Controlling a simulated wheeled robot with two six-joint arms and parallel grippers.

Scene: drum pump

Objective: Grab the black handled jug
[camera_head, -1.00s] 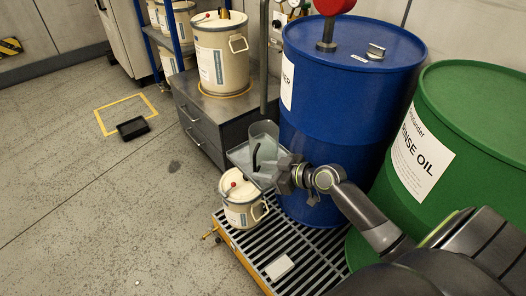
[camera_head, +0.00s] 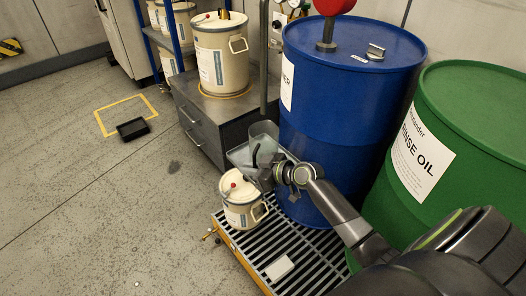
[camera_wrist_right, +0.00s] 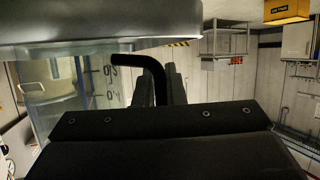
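The clear jug (camera_head: 264,130) with a black handle stands at the front left of the blue drum in the head view. My right gripper (camera_head: 262,166) is at its near side and covers part of it. In the right wrist view the see-through jug wall (camera_wrist_right: 75,100) with printed marks is on the left. Its black handle (camera_wrist_right: 148,64) bends down between the dark fingers of my right gripper (camera_wrist_right: 161,86). The fingers look apart, with the handle between them; whether they touch it I cannot tell. My left gripper is not in view.
A blue drum (camera_head: 340,110) and a green drum (camera_head: 470,110) stand on the right. A small cream bucket (camera_head: 240,205) is on the slatted platform (camera_head: 300,245) below my gripper. A larger cream bucket (camera_head: 220,60) stands on a grey cabinet (camera_head: 205,122). The floor at left is mostly clear.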

